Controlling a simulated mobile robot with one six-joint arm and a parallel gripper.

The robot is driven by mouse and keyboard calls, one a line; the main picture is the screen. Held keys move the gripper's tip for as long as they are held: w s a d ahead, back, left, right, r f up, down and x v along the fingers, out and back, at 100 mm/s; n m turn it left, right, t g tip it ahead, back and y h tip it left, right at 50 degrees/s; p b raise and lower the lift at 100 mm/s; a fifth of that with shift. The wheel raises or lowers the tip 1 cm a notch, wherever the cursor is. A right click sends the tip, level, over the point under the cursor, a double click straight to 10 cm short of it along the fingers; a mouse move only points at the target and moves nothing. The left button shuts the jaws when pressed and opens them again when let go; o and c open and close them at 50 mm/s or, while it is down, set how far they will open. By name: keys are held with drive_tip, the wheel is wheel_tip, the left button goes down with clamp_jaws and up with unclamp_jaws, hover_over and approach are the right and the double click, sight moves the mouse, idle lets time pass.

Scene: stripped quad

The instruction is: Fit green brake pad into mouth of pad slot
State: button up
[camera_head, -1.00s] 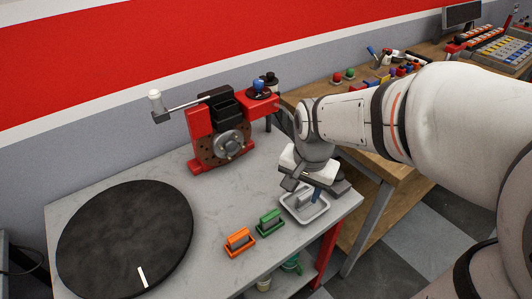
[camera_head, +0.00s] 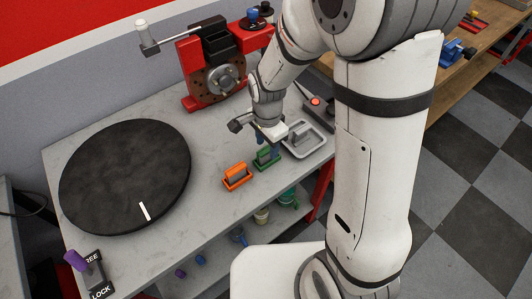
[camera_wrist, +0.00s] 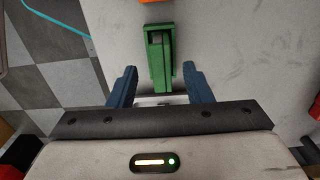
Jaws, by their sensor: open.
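The green brake pad (camera_head: 267,157) sits on the grey bench top; it also shows in the wrist view (camera_wrist: 160,58), where it is long and narrow with a raised green frame. My gripper (camera_wrist: 160,70) is open with its two blue fingers apart, one on each side of the pad's near end. In the head view, my gripper (camera_head: 264,133) is just above and behind the green pad. Contact cannot be made out. The red caliper stand (camera_head: 188,62) with a black housing on top stands at the back of the bench; the mouth of the pad slot is not clear.
An orange pad (camera_head: 236,178) sits just left of the green one. A grey tray (camera_head: 316,149) lies to the right. A black turntable (camera_head: 120,175) fills the left side. A lever (camera_head: 180,33) sticks out left from the stand. Bare bench lies between turntable and pads.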

drive_tip(key=shift+f, duration=0.9)
drive_tip(key=shift+c, duration=0.2)
clamp_jaws()
